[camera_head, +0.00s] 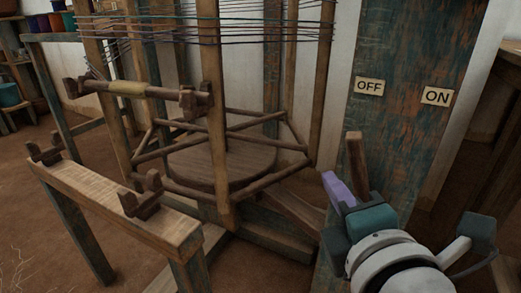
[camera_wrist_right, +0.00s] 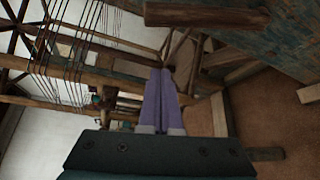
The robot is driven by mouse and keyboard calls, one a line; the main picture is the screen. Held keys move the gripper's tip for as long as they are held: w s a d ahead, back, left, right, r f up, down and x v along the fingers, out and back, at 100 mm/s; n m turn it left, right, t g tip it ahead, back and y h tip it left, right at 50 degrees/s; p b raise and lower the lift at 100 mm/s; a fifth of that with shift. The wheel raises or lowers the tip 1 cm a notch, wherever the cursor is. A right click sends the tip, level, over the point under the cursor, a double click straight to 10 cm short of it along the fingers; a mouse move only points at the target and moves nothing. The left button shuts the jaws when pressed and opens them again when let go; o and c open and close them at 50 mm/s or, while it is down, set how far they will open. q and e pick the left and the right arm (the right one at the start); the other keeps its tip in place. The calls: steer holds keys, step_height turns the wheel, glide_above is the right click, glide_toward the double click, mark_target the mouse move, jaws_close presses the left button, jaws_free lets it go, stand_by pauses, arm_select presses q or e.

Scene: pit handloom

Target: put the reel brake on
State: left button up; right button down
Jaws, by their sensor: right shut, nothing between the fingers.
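A wooden brake lever (camera_head: 355,160) stands up in front of a worn blue-green board (camera_head: 412,90). Its top is below the OFF label (camera_head: 369,86), to the left of the ON label (camera_head: 437,96). My right gripper (camera_head: 332,178) has its purple fingers just left of the lever; its wrist hides the lever's lower part. In the wrist view the fingers (camera_wrist_right: 161,85) are together with nothing between them. A wooden bar (camera_wrist_right: 205,14), likely the lever, crosses the top there, apart from the fingertips. The reel (camera_head: 225,160) is an open wooden frame with a round base. My left gripper is out of view.
Coloured threads (camera_head: 230,30) run around the reel's upper posts. A wooden bench (camera_head: 120,200) with forked holders stands at the left, and a spindle bar (camera_head: 130,89) lies above it. A wooden table edge (camera_head: 505,110) is at the far right.

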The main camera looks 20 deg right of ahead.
mark_target(361, 184)
steer(key=w+d, duration=0.5)
steer(key=shift+w+d+p, duration=0.3)
steer(key=shift+d+p, duration=0.1)
steer(key=shift+p, duration=0.05)
